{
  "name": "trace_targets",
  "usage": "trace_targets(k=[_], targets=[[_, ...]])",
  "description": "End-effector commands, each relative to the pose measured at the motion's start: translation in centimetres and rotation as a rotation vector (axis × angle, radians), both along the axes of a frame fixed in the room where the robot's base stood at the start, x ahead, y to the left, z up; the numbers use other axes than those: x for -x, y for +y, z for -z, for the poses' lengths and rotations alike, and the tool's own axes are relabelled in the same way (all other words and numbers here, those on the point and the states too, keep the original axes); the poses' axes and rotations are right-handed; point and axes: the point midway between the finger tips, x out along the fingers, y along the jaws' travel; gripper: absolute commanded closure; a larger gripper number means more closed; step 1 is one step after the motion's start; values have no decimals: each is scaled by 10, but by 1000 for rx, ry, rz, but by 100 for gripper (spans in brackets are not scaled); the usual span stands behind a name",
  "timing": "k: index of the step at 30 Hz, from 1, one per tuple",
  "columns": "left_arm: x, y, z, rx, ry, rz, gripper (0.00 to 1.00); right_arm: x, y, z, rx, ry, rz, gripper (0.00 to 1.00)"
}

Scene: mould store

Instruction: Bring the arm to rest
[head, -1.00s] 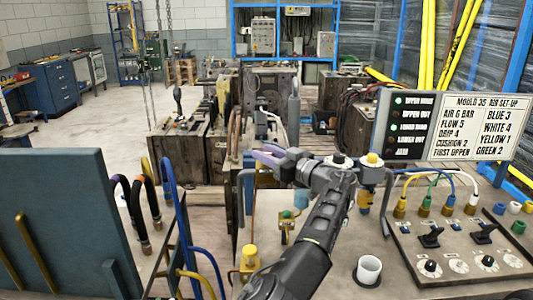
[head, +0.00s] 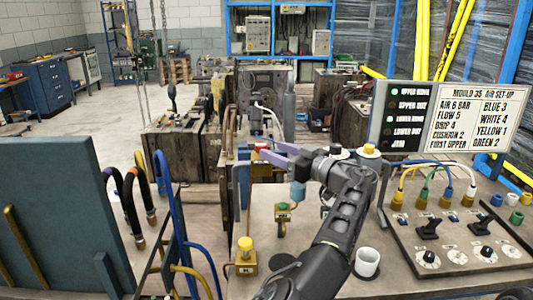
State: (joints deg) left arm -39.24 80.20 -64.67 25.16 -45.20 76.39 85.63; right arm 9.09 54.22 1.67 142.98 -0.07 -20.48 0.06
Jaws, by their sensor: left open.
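My left arm reaches up over the bench (head: 395,285) from the bottom middle of the head view. Its left gripper (head: 268,154) has purple fingers pointing left, over the bench's far left part. The jaws are open and I see nothing held in them. A small red part shows right behind the fingertips; I cannot tell whether they touch. My right gripper is out of view.
A white cup (head: 367,263) stands right of my forearm. A yellow-capped fitting (head: 245,252) is at left. The switch panel (head: 460,235) and set-up sign (head: 468,118) are at right. A blue-grey plate (head: 60,225) with hoses stands at far left.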

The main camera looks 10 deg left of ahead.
Motion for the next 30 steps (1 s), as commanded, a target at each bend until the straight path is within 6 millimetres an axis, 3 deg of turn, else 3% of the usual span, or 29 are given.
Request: trace_targets(k=[5, 17, 30], targets=[[8, -14, 0, 0, 0, 0, 47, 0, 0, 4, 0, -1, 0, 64], [9, -15, -5, 0, 0, 0, 47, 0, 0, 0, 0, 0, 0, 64], [9, -15, -71, 0, 1, 0, 47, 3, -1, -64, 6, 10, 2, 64]])
